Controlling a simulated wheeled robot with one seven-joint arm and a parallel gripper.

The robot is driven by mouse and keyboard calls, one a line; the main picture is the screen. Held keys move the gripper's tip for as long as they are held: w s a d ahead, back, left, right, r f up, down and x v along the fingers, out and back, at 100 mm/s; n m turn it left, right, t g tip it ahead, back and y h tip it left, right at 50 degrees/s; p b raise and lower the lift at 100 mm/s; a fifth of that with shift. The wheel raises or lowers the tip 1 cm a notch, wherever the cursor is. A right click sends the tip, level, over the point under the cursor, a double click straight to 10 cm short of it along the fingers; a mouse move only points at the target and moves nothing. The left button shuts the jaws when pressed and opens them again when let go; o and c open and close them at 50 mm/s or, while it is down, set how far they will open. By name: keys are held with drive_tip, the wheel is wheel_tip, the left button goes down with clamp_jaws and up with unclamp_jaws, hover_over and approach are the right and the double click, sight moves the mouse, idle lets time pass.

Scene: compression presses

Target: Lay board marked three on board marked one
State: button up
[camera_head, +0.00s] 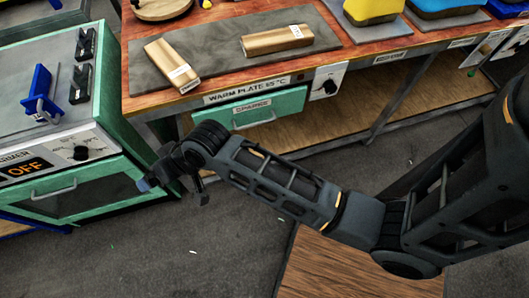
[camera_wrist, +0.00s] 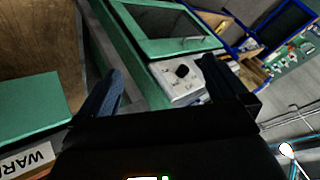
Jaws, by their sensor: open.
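No board with a readable three or one shows. Two gold-brown blocks with white labels lie apart on a grey warm plate (camera_head: 222,62): a left block (camera_head: 172,64) and a right block (camera_head: 277,40). Their label marks are too small to read. A round wooden board (camera_head: 161,8) is partly cut off at the top edge. My gripper (camera_head: 172,189) is below the table's front edge, between the table and the green cabinet. In the wrist view my gripper (camera_wrist: 160,92) is open, its two fingers wide apart with nothing between them.
The green cabinet (camera_head: 64,186) with an OFF display, a dial and blue and black fittings stands left. A teal drawer (camera_head: 255,110) sits under the wooden table. Yellow and blue items (camera_head: 372,8) stand at the back right. The grey floor (camera_head: 170,255) below my gripper is mostly clear.

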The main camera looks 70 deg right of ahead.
drive_tip(key=s+r+n+t+h, duration=0.1)
drive_tip(key=s+r+t, duration=0.15)
drive_tip(key=s, duration=0.75)
drive_tip(key=s+r+t+h, duration=0.1)
drive_tip(key=s+r, duration=0.2)
drive_tip(key=s, duration=0.7)
drive_tip(key=s+d+r+n+t, duration=0.3)
drive_tip(key=s+d+r, duration=0.1)
drive_tip(key=s+r, duration=0.7)
wheel_tip(320, 180, up, 3)
drive_tip(key=shift+s+r+n, duration=0.1)
drive_tip(key=shift+s+n, duration=0.3)
drive_tip(key=shift+d, duration=0.1)
